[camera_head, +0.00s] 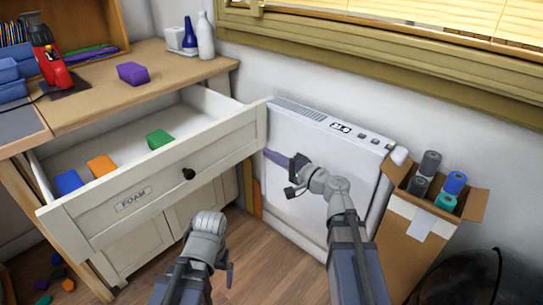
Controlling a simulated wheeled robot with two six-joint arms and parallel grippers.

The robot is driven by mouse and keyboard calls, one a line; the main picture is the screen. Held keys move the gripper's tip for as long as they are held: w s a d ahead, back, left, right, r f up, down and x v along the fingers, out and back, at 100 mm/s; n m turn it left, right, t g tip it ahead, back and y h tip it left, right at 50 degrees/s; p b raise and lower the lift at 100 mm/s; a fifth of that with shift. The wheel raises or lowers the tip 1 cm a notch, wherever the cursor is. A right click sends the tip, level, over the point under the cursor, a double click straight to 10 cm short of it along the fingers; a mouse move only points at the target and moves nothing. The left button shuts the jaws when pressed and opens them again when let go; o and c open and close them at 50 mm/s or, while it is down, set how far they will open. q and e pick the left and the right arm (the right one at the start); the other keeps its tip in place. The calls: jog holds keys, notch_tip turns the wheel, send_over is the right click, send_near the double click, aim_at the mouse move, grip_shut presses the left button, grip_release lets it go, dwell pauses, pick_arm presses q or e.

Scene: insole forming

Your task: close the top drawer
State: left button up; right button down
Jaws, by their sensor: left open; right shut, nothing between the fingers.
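The top drawer (165,185) is pulled out from the wooden workbench. Its white front has a black knob (188,174) and a FOAM label (133,199). Blue (68,182), orange (102,165) and green (160,138) foam blocks lie inside. My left gripper (209,222) is in front of and below the drawer front, apart from the knob; it is open, with its fingers mostly hidden. My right gripper (280,158) is shut and empty, right of the drawer front, before the white heater.
The white heater (310,150) stands against the wall, right of the drawer. A cardboard box (420,225) with several rolls is at the right. The bench top (110,102) holds a purple block (133,73) and bottles (206,38). Scraps lie on the floor at lower left.

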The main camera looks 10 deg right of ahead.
aim_at(239, 138)
jog(key=x, duration=1)
jog(key=shift+w+a, duration=0.15)
jog(key=shift+w, duration=0.1)
jog(key=x, duration=3.2)
jog(key=shift+w+a+f, duration=0.1)
jog(key=shift+w+a, duration=0.1)
jog(key=shift+w, duration=0.2)
jog(key=shift+w+a, duration=0.15)
jog(key=shift+w, duration=0.05)
jog(key=v, duration=1.5)
jog(key=shift+s, duration=0.15)
